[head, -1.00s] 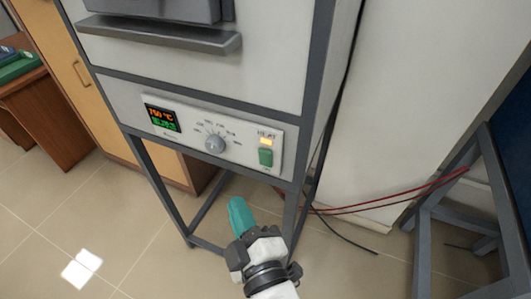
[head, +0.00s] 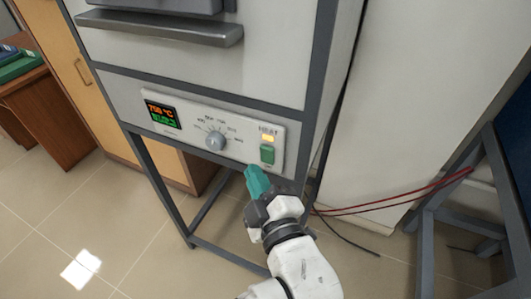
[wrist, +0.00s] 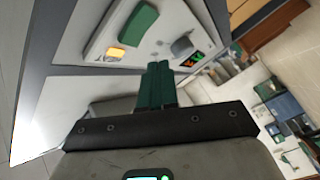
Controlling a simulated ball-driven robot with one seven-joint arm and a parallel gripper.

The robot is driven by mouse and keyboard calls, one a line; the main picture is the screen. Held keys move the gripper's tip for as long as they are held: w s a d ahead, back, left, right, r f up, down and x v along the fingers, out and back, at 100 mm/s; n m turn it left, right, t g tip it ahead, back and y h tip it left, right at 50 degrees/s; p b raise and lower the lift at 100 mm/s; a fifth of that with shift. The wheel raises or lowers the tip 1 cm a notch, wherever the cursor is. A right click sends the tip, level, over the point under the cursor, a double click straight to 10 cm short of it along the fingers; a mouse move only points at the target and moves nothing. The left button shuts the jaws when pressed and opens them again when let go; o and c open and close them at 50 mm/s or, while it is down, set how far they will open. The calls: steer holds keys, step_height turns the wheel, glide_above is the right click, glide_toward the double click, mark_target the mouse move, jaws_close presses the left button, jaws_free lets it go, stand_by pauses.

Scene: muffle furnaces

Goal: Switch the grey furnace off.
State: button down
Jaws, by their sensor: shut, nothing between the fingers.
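The grey furnace (head: 190,62) stands on a dark grey frame, its control panel (head: 185,112) low on the front. The panel has a lit display (head: 162,115) reading about 750 °C, a round grey knob (head: 215,141), a lit amber HEAT lamp (head: 267,138) and a green rocker switch (head: 267,154) below it. My gripper (head: 254,175) has teal fingers, shut and empty, just below and left of the switch in the head view. In the wrist view the shut fingers (wrist: 158,70) point at the panel, with the green switch (wrist: 138,22) ahead and the amber lamp (wrist: 115,54) lit.
A second dark frame (head: 455,215) stands at the right, with red cables (head: 400,201) running to it. A wooden cabinet (head: 75,70) and a desk (head: 45,105) are at the left. The tiled floor (head: 110,215) in front is clear.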

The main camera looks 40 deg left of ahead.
steer(key=shift+w+a+r, duration=0.1)
steer(key=shift+w+a, duration=0.15)
steer(key=shift+w, duration=0.75)
steer(key=shift+w+b, duration=0.15)
steer(key=shift+b, duration=0.25)
stand_by(1.0)
steer(key=shift+w+a, duration=0.1)
steer(key=shift+w, duration=0.15)
steer(key=shift+w+r+b, duration=0.1)
steer(key=shift+w+b, duration=0.2)
steer(key=shift+b, duration=0.05)
stand_by(0.6)
steer(key=shift+s, duration=0.1)
steer(key=shift+s, duration=0.6)
steer(key=shift+s, duration=0.15)
steer(key=shift+s+d+f+p, duration=0.1)
steer(key=shift+s+d+p, duration=0.15)
steer(key=shift+s, duration=0.5)
steer(key=shift+s+d+f+p, duration=0.15)
steer(key=shift+s+d, duration=0.05)
steer(key=shift+s, duration=0.6)
steer(key=shift+s+d+f+p, duration=0.1)
steer(key=shift+s+d+p, duration=0.15)
steer(key=shift+s, duration=0.5)
